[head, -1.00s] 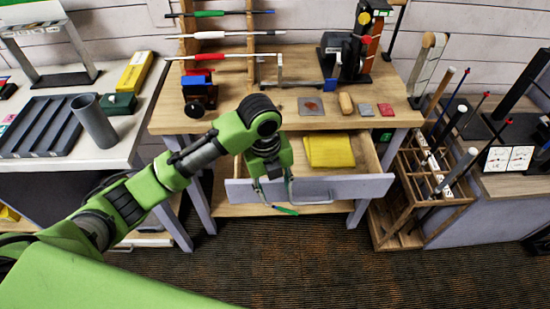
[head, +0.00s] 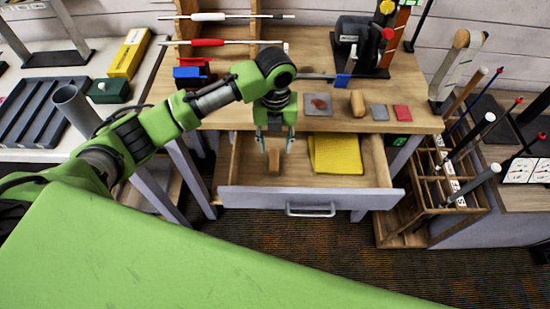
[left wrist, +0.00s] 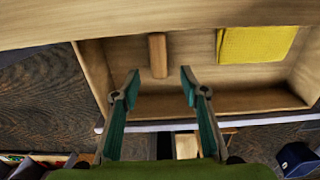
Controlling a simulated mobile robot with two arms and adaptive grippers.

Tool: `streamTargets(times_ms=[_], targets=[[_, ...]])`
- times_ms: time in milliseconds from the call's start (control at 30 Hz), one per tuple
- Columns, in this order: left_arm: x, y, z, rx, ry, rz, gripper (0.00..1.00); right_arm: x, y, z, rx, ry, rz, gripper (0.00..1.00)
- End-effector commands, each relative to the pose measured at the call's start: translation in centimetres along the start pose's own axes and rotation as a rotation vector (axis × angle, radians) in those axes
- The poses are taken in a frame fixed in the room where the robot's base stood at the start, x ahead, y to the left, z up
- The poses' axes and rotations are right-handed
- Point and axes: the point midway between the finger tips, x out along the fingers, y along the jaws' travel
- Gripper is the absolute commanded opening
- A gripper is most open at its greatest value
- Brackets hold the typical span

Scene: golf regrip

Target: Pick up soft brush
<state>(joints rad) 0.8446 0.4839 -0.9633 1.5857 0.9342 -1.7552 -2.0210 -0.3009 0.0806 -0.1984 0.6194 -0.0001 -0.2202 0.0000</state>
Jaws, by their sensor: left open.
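A small brown wooden block-like piece, likely the soft brush (head: 274,162), lies in the open drawer (head: 340,199), left of a yellow cloth (head: 337,155). In the left wrist view the brush (left wrist: 158,55) lies lengthwise away from me, with no bristles visible. My left gripper (head: 275,146) is open and empty, pointing down over the drawer. In the left wrist view its fingertips (left wrist: 159,73) stand apart, left and right of the line of the brush's near end. I cannot tell the height between them. My right gripper is not in view.
The wooden bench top (head: 300,122) overhangs the drawer's back. It holds a blue-handled tool, a rounded wooden piece (head: 357,103) and small pads. A wooden rack of clubs (head: 455,180) stands at the right. The drawer floor around the brush is mostly clear.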

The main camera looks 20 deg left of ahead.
Motion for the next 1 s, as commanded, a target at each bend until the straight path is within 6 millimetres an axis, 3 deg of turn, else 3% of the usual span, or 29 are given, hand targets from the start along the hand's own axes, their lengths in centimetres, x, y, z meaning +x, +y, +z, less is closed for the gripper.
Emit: streamTargets(times_ms=[167,367,500,700,967,1000], targets=[[2.7,0.0,0.0,-0.002,0.002,0.000,0.40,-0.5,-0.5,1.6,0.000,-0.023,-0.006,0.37],[4.0,0.1,0.0,-0.002,0.001,0.000,0.40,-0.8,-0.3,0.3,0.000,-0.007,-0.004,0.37],[5.9,0.3,0.0,-0.002,0.003,0.002,0.40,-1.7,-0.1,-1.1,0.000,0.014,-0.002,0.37],[8.4,0.3,0.1,-0.001,0.000,0.000,0.40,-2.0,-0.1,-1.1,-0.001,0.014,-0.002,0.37],[8.8,0.3,0.1,0.000,-0.002,-0.001,0.40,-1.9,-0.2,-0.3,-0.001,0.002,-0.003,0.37],[8.8,0.3,0.1,0.000,-0.002,-0.001,0.33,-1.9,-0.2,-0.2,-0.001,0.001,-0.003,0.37]])
